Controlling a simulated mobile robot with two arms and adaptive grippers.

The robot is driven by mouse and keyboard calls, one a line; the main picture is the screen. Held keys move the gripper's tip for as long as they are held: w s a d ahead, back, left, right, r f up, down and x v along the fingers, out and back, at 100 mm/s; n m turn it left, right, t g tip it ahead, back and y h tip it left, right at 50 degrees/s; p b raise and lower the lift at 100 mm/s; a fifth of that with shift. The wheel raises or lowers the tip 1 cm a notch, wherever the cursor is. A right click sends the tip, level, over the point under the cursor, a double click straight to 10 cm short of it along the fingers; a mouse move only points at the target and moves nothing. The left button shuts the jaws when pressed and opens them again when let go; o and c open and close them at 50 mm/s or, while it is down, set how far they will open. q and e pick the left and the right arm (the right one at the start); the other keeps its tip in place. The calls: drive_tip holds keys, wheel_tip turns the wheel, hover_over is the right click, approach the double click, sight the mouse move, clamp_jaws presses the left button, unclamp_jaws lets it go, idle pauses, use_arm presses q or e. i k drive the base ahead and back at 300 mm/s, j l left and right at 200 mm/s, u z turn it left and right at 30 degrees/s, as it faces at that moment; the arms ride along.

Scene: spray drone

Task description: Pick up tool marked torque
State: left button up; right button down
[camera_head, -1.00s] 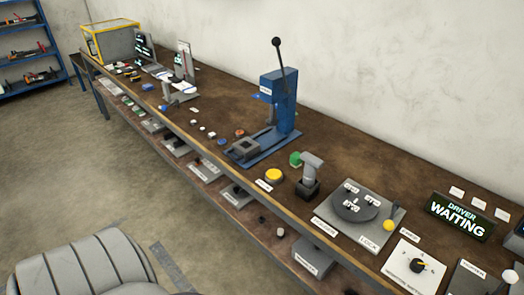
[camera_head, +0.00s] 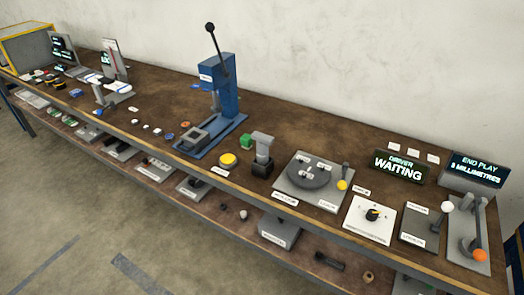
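I cannot read a torque mark on any tool from here; most labels are too small. A grey tool with a wide head (camera_head: 263,148) stands upright in a black block (camera_head: 262,167) at the middle of the bench's front. A small label (camera_head: 219,171) lies to its left, and another label (camera_head: 285,198) lies to its right; neither is legible. A dark elongated tool (camera_head: 329,261) lies on the lower shelf. Neither of my grippers is in view.
The long brown bench (camera_head: 330,140) runs along the wall. A blue lever press (camera_head: 222,90), a yellow button (camera_head: 228,159), a round turntable (camera_head: 309,174), a "DRIVER WAITING" display (camera_head: 399,166) and an "END PLAY" display (camera_head: 476,169) stand on it. The floor (camera_head: 60,220) in front is clear.

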sight(263, 141)
drive_tip(key=i+l, duration=0.7)
drive_tip(key=i, duration=0.05)
